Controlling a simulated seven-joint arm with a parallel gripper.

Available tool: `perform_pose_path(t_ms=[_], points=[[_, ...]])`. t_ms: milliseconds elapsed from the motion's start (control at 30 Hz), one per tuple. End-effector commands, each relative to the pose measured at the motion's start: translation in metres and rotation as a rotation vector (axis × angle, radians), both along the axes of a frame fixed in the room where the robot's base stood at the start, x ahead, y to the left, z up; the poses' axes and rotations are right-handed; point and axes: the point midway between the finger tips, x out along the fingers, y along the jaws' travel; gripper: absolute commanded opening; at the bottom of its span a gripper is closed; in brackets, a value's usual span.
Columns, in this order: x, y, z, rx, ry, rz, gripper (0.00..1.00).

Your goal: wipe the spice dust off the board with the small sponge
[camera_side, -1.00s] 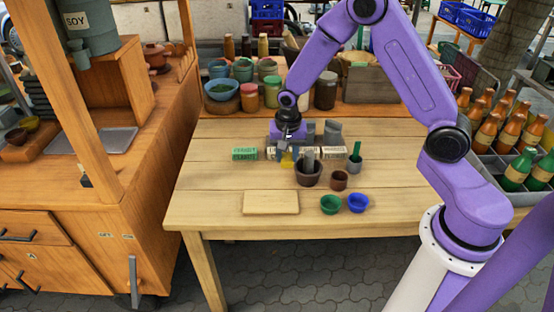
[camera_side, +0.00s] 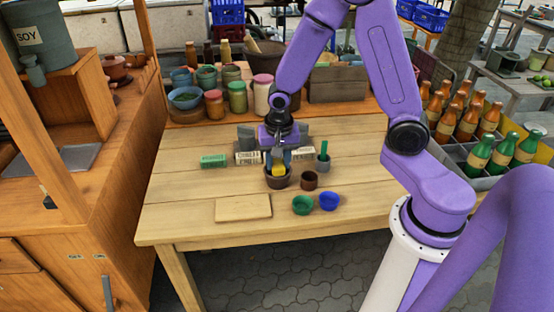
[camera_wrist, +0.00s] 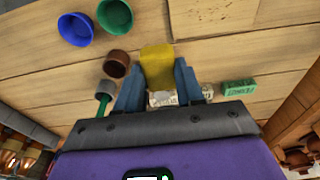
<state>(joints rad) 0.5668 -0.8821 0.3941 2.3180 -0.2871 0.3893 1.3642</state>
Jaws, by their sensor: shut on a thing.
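My gripper (camera_wrist: 156,88) is shut on the yellow sponge (camera_wrist: 157,62), which sticks out past the blue fingertips. The pale wooden board (camera_side: 243,208) lies flat near the table's front edge, to the front left of my gripper (camera_side: 278,158). It also shows at the top of the wrist view (camera_wrist: 212,16).
A small brown cup (camera_side: 309,180), a green bowl (camera_side: 302,205) and a blue bowl (camera_side: 329,201) stand right of the board. A grey cup (camera_side: 323,165) holds a green-handled tool. Small labelled boxes, including a green one (camera_side: 213,161), stand behind. The table's left front is clear.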

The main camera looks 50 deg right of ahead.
Motion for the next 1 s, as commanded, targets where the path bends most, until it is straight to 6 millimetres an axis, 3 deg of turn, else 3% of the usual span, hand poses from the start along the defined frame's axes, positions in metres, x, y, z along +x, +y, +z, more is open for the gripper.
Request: perform_pose_path(t_ms=[267, 733, 1000], points=[[0.003, 0.003, -0.003, -0.001, 0.001, 0.001, 0.12], [0.024, 0.034, -0.033, -0.002, -0.001, 0.000, 0.12], [0.026, 0.040, -0.041, -0.001, -0.001, 0.000, 0.12]])
